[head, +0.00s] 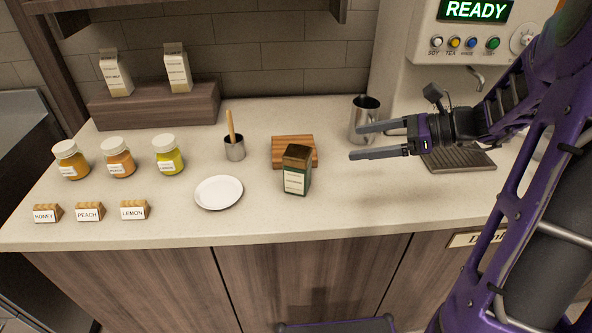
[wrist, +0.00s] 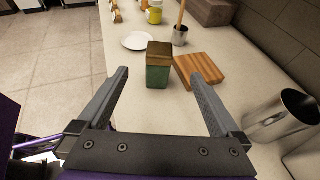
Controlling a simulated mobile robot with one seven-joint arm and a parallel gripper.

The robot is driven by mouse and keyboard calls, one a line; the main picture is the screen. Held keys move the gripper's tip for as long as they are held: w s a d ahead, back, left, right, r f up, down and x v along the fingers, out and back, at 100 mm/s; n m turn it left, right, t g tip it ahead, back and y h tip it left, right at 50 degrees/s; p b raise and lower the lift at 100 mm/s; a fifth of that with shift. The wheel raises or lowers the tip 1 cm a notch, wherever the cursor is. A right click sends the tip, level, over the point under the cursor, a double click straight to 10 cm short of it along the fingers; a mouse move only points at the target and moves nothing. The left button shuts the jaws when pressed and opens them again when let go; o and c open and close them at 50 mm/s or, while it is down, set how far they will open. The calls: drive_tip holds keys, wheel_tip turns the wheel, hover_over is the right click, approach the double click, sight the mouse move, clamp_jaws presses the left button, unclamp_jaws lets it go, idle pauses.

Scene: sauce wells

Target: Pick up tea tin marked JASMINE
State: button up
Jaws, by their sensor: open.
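A dark green tin with a brown lid (head: 297,171) stands upright on the counter, in front of a small wooden board. Its pale label faces the front, but the print is too small to read. In the wrist view the tin (wrist: 159,66) stands ahead, between the lines of the fingers and beyond their tips. My gripper (head: 355,142) is open and empty, to the right of the tin and apart from it, with its fingers pointing left. Both fingers also show in the wrist view (wrist: 163,74).
The slatted wooden board (head: 310,144) lies just behind the tin. A metal pitcher (head: 364,122) stands behind my gripper. A white plate (head: 219,192) and a metal cup with a wooden stick (head: 234,148) are left of the tin. Several jars (head: 118,158) stand farther left.

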sight(301, 152)
drive_tip(key=b+x, duration=0.1)
drive_tip(key=x, duration=1.4)
drive_tip(key=shift+w+a+f+b, duration=0.15)
drive_tip(key=shift+a+b, duration=0.15)
drive_tip(key=shift+b, duration=0.1)
clamp_jaws()
